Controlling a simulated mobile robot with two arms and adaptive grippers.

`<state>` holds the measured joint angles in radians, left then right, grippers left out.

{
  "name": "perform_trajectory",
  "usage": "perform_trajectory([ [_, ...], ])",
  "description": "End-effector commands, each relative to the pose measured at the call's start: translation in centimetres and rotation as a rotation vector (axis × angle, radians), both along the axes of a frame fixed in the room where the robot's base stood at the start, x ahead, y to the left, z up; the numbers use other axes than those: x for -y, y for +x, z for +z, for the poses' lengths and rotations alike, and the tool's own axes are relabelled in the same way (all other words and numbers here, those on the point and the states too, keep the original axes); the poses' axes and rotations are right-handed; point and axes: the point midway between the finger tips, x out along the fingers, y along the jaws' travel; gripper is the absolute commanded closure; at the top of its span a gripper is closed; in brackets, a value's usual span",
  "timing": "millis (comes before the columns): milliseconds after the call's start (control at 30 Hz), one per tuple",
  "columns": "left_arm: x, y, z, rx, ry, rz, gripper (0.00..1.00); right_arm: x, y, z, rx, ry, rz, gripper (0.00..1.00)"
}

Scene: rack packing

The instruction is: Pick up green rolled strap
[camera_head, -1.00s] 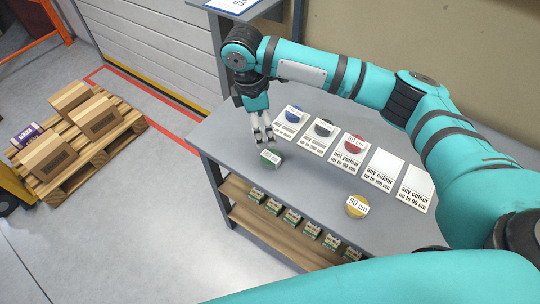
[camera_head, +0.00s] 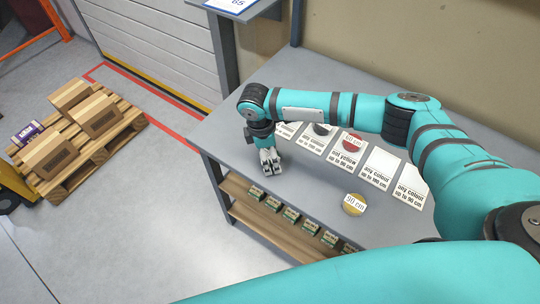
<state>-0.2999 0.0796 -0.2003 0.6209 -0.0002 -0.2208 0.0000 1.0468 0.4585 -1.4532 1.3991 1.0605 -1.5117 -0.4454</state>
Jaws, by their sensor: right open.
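My right gripper (camera_head: 270,164) points down over the near left part of the grey table (camera_head: 310,199), its arm reaching in from the right. It is open. The green rolled strap does not show now; the gripper covers the spot where it lay, so I cannot tell whether the fingers are around it or just above it. My left gripper is not in view.
Label cards, including one with a red rolled strap (camera_head: 352,141), lie in a row behind. A yellow rolled strap (camera_head: 350,208) lies at front right. Small boxes (camera_head: 273,204) line the shelf below. A pallet (camera_head: 105,145) with cartons stands left.

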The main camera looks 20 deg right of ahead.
Motion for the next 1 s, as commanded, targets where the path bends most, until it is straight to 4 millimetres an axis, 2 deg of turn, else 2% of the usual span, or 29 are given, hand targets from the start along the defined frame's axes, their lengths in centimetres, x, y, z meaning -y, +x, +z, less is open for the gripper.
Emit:
perform_trajectory([
  [167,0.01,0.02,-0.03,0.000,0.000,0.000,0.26,-0.01,0.00,-0.02,0.000,0.000,0.000,0.21],
  [633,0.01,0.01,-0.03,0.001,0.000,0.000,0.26,0.00,0.01,0.02,0.000,0.000,0.000,0.82],
  [1000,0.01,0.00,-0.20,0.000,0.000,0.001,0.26,0.00,0.06,0.55,0.001,0.001,-0.001,0.82],
])
